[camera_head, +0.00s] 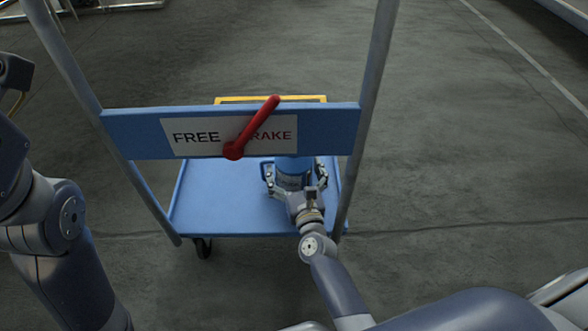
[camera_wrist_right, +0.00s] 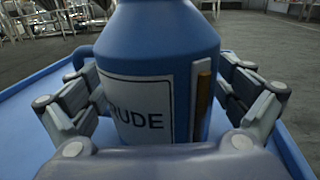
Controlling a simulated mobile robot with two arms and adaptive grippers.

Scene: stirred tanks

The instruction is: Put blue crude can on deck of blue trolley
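The blue crude can (camera_head: 292,175) stands upright over the front right part of the blue trolley's deck (camera_head: 225,200). My right gripper (camera_head: 295,185) reaches it from the near side, with a finger along each flank. In the right wrist view the can (camera_wrist_right: 160,50) fills the middle, its CRUDE label partly visible and its handle at the left. The right gripper's fingers (camera_wrist_right: 160,95) close against both sides. The can's bottom is hidden, so I cannot tell whether it touches the deck. My left arm shows at the left edge; its gripper is out of view.
The trolley's blue sign panel (camera_head: 345,130) with a red lever (camera_head: 255,128) spans two grey posts above the deck. A yellow edge (camera_head: 270,99) shows behind the panel. The left part of the deck is bare. Open grey floor lies around the trolley.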

